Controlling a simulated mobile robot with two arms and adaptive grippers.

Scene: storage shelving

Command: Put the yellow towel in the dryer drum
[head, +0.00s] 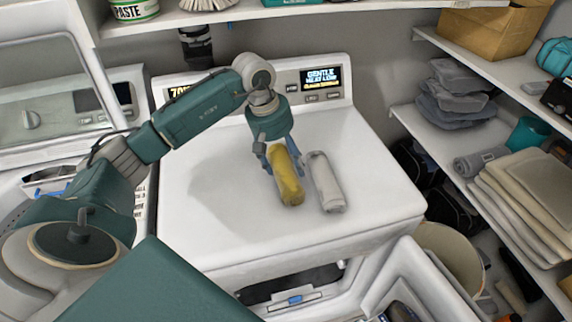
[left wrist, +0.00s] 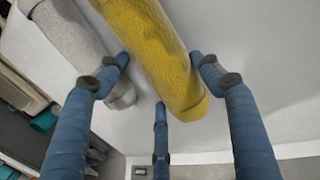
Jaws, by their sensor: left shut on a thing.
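The rolled yellow towel (head: 288,183) is on or just above the dryer's white top (head: 235,190); I cannot tell if it touches. My left gripper (head: 281,160) is at its far end, shut on it. In the left wrist view the blue fingers of the gripper (left wrist: 162,65) flank the yellow towel (left wrist: 160,40). The dryer's front opening (head: 275,286) shows below the top, with its door (head: 405,275) swung open to the right. The drum inside is mostly hidden. My right gripper is not in view.
A rolled light grey towel (head: 325,182) lies close to the right of the yellow one. A dryer display (head: 320,77) stands behind. A washer (head: 50,100) is at left. Shelves with folded towels (head: 525,195) line the right, and a bin (head: 450,250) stands beyond the door.

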